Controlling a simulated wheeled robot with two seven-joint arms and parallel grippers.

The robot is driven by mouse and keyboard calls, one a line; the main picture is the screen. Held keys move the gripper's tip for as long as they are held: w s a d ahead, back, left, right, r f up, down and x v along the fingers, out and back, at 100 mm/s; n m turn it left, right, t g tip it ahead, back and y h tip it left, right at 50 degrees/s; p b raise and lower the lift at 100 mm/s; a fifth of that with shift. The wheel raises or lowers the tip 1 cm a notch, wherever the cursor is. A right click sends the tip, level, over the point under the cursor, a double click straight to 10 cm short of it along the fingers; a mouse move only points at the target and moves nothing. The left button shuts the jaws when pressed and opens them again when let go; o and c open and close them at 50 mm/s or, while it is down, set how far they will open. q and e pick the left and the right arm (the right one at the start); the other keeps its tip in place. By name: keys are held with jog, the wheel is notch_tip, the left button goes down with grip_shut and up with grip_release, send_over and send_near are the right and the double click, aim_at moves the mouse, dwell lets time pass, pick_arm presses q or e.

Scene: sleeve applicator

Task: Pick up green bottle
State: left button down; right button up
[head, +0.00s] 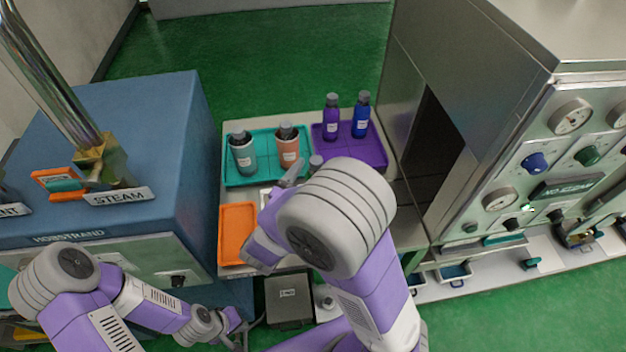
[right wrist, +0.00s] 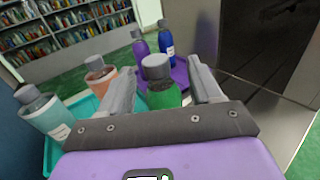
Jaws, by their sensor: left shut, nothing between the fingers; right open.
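The green bottle (right wrist: 163,93) with a grey cap stands between the two fingers of my right gripper (right wrist: 161,68) in the right wrist view. The fingers are open, one on each side of it; I cannot tell whether either touches it. In the head view my right arm hides most of this bottle, and only a grey cap (head: 316,162) shows beside the arm. My right gripper is mostly hidden there too, with one finger (head: 293,173) visible. My left gripper (head: 238,328) is low at the lower left of the head view, shut and away from the bottles.
A teal tray (head: 234,181) holds a teal bottle (head: 243,153) and an orange bottle (head: 287,145). A purple tray (head: 375,157) holds a purple bottle (head: 331,118) and a blue bottle (head: 361,115). An orange tray (head: 237,232) lies nearer. A steel machine (head: 480,130) stands right, a blue one (head: 160,130) left.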

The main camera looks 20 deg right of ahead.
aim_at(319, 158)
jog(key=x, duration=0.3)
jog(key=b+x, duration=0.1)
jog(key=shift+w+d+f, duration=0.1)
jog(key=shift+w+f, duration=0.15)
jog(key=shift+w, duration=0.15)
jog(key=shift+w+d, duration=0.25)
jog(key=shift+d, duration=0.1)
grip_shut()
